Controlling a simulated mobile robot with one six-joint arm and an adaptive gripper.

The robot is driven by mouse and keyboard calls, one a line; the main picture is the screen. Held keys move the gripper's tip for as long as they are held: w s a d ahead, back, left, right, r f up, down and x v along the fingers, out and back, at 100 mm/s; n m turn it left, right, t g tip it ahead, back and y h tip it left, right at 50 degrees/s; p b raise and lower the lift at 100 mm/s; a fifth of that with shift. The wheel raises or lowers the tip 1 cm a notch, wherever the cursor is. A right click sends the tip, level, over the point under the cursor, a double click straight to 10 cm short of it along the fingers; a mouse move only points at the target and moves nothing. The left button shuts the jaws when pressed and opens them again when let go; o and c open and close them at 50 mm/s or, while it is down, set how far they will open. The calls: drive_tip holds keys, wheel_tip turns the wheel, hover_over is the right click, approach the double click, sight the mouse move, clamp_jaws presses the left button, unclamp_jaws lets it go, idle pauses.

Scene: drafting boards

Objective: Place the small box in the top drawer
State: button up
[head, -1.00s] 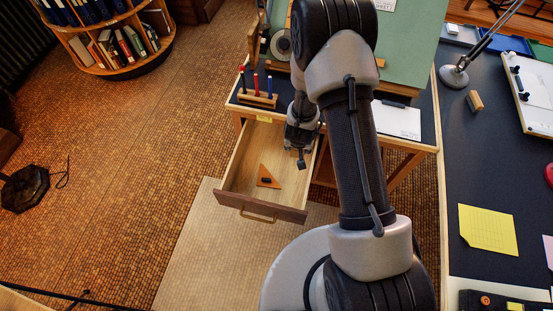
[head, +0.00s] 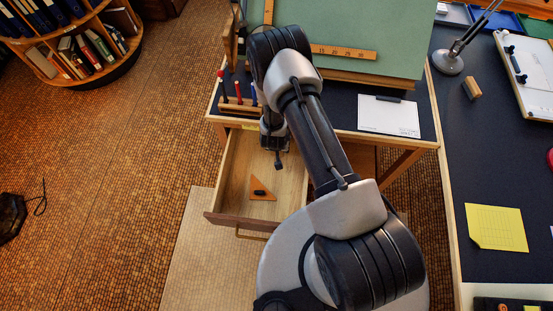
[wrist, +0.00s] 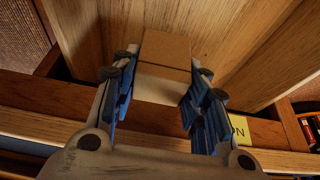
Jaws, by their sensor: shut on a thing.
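The top drawer (head: 232,180) is pulled open below the drafting desk in the head view. My gripper (head: 274,150) is over the drawer's back part, close to the desk front. In the wrist view my gripper (wrist: 160,78) has its blue-padded fingers on both sides of the small box (wrist: 166,48), a brown box with a pale lower face, and is shut on it. Bare drawer wood (wrist: 225,30) shows behind the box. The box is not clearly seen in the head view, and its height above the drawer floor cannot be told.
An orange set square (head: 262,188) with a dark knob lies in the drawer, in front of my gripper. A pen rack (head: 240,104) and a clipboard (head: 388,116) are on the desk above. The drawer floor around the set square is bare.

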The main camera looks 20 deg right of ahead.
wheel_tip(320, 180, down, 11)
drive_tip(key=b, duration=0.2)
drive_tip(key=shift+r+b, duration=0.2)
drive_tip(key=shift+b, duration=0.2)
drive_tip(key=shift+f, duration=0.2)
drive_tip(key=o, duration=1.1)
